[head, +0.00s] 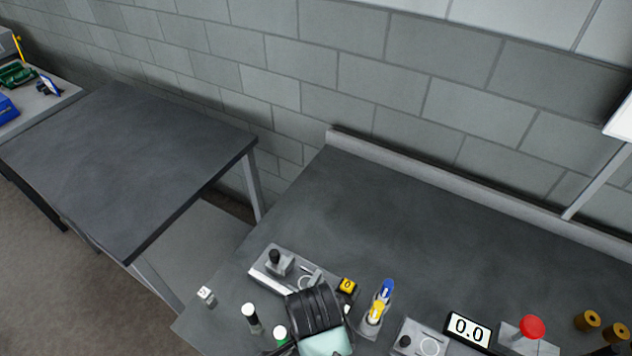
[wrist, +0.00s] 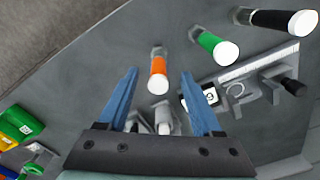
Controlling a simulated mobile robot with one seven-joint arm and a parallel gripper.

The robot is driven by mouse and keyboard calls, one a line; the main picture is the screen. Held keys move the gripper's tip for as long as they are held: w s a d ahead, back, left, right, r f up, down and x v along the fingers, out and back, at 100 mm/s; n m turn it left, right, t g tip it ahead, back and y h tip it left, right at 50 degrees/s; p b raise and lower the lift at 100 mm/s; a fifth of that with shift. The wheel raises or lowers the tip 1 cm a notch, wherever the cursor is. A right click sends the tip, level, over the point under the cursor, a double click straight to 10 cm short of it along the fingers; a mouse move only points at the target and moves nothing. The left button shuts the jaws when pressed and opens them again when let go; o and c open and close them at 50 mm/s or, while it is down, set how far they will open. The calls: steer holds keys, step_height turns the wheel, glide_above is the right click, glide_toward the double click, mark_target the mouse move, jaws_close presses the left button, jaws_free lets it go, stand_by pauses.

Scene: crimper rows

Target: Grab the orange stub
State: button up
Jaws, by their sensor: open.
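The orange stub (wrist: 158,66) shows in the wrist view as a short orange cylinder with a white end and a grey base. It lies ahead of my gripper (wrist: 158,88), in the gap between the two blue fingers as seen from the wrist. The fingers are spread and hold nothing; how far the stub is from them in depth I cannot tell. In the head view my gripper's dark body (head: 315,309) is at the bottom, its fingertips are hidden, and I cannot see the orange stub there.
A green stub (wrist: 212,42) and a black stub (wrist: 275,19) stand right of the orange one. The back of the bench (head: 400,220) is clear.

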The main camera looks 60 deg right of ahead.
step_height(320, 180, down, 2)
steer(key=shift+f, duration=0.2)
steer(key=f, duration=0.1)
steer(key=f+p, duration=0.1)
steer(key=f, duration=0.2)
steer(key=shift+s+d, duration=0.15)
steer(key=shift+s, duration=0.15)
steer(key=shift+f, duration=0.55)
jaws_close()
steer(key=shift+w, duration=0.1)
